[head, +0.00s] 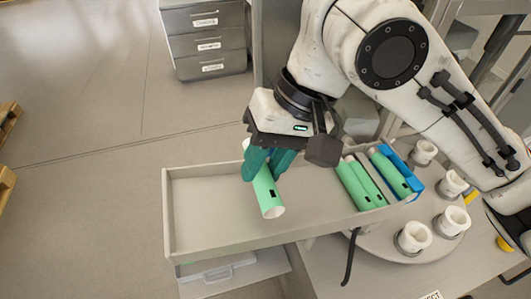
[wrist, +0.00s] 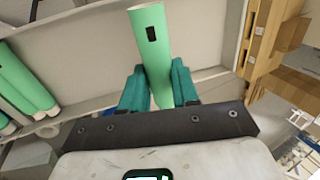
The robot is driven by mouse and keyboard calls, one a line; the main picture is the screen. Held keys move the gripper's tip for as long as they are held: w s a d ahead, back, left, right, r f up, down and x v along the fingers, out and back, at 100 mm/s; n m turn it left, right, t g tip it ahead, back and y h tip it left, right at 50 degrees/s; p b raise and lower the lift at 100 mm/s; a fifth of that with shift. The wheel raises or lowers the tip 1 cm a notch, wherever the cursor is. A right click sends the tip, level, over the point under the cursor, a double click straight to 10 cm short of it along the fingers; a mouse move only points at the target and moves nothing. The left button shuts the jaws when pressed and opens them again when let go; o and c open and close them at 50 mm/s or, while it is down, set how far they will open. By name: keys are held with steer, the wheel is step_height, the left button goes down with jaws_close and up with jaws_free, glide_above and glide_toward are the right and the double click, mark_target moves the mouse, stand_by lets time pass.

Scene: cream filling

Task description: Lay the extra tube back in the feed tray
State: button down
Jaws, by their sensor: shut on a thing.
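My gripper (head: 268,164) has teal fingers and is shut on a green tube (head: 267,192) with a dark label and a pale open end. The held tube is over the grey feed tray (head: 210,239), tilted in the head view; I cannot tell whether it touches the tray floor. In the wrist view the tube (wrist: 151,45) stands out between the fingers (wrist: 160,88). Several other green tubes (head: 354,187) lie side by side at the right end of the tray, and part of them shows in the wrist view (wrist: 22,85).
A blue piece (head: 405,168) borders the tubes at the tray's right end. Several white cups (head: 413,237) stand on a round plate at the right. A grey drawer cabinet (head: 206,42) is behind. The tray's left part is bare.

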steer(key=shift+f+b, duration=2.75)
steer(key=shift+f, duration=0.1)
steer(key=shift+s+f, duration=0.1)
steer(key=shift+f, duration=0.45)
